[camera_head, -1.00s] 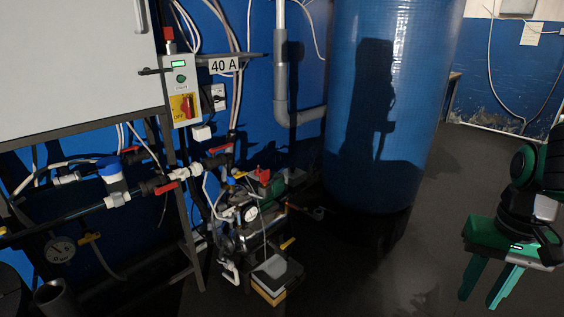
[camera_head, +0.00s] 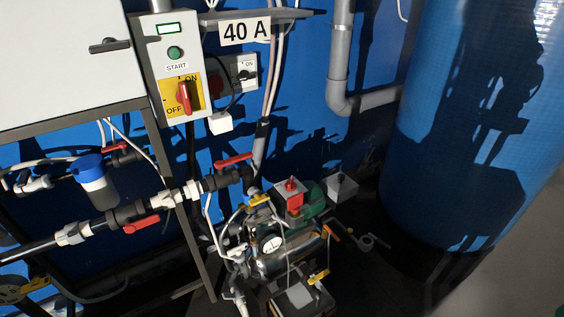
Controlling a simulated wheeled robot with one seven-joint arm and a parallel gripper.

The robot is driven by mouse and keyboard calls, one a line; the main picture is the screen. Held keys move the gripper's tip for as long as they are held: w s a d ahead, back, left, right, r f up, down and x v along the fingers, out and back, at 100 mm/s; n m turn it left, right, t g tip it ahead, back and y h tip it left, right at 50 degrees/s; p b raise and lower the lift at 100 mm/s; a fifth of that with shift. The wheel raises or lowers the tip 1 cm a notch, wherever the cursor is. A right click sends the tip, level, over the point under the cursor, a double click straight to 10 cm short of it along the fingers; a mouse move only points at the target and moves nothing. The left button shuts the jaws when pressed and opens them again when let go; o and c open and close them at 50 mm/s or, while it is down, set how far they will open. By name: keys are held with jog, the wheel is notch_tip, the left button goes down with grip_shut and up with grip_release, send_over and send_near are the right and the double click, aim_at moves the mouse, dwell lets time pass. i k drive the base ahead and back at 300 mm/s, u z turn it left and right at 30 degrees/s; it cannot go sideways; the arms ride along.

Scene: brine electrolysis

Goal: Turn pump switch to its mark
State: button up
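A grey control box (camera_head: 146,52) on the left has a green START button (camera_head: 175,52). Below the button, a red rotary switch (camera_head: 184,97) sits on a yellow plate (camera_head: 197,91) marked ON at upper right and OFF at lower left. Its handle stands nearly upright. No label in view says which switch is the pump's. My gripper's fingers are not in view; only a sliver of green shows at the bottom right corner.
A pump (camera_head: 305,197) with a red-topped box stands low in the middle. Pipes with red-handled valves (camera_head: 141,224) cross the lower left. A large blue tank (camera_head: 438,130) stands at right. Bare floor shows at lower right.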

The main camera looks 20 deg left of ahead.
aim_at(290, 186)
jog(key=u, duration=0.45)
jog(key=i, duration=0.95)
jog(key=u, duration=0.45)
